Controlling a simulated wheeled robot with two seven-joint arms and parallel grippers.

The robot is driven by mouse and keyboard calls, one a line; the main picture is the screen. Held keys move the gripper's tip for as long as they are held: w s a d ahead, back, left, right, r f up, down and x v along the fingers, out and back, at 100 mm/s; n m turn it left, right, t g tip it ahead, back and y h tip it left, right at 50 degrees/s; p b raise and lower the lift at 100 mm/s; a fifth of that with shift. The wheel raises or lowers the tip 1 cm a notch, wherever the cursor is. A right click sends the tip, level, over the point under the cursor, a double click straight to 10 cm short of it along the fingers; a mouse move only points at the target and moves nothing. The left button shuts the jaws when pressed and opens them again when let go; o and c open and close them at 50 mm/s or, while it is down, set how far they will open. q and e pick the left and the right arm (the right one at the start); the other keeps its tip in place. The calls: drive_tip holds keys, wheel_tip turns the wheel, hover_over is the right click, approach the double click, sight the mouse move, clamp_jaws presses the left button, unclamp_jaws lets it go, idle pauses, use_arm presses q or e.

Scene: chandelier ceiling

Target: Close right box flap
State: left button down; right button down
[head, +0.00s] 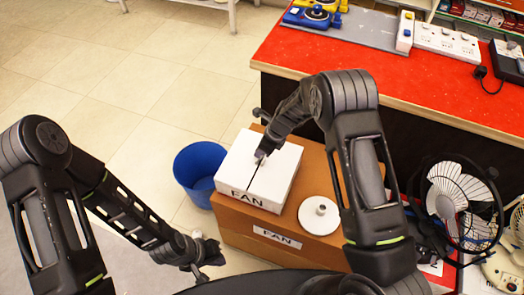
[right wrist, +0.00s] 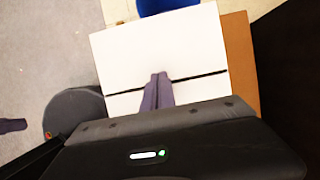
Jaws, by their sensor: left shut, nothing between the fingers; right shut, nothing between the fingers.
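The white box (head: 275,180), marked FAN on its front, sits on top of a brown box. Its top looks flat, with a dark seam between the left flap (head: 238,160) and the right flap (head: 278,172). In the right wrist view the white top (right wrist: 130,55) fills the middle, with the seam running across it. My right gripper (head: 260,156) is shut and empty over the box top beside the seam; its fingers (right wrist: 158,78) reach to the seam. I cannot tell whether they touch. My left gripper (head: 202,274) is shut and empty, low and left of the brown box.
The brown box (head: 232,224) carries the white box and a round white fan base (head: 319,214). A blue bin (head: 196,170) stands left of it. A red-topped counter (head: 400,75) is behind, and black fans (head: 458,195) are at the right. Tiled floor is clear at upper left.

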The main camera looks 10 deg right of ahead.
idle(0.5)
use_arm(q)
drive_tip(key=shift+r+p, duration=0.6)
drive_tip(key=shift+p, duration=0.05)
use_arm(e)
drive_tip(key=shift+r, duration=0.8)
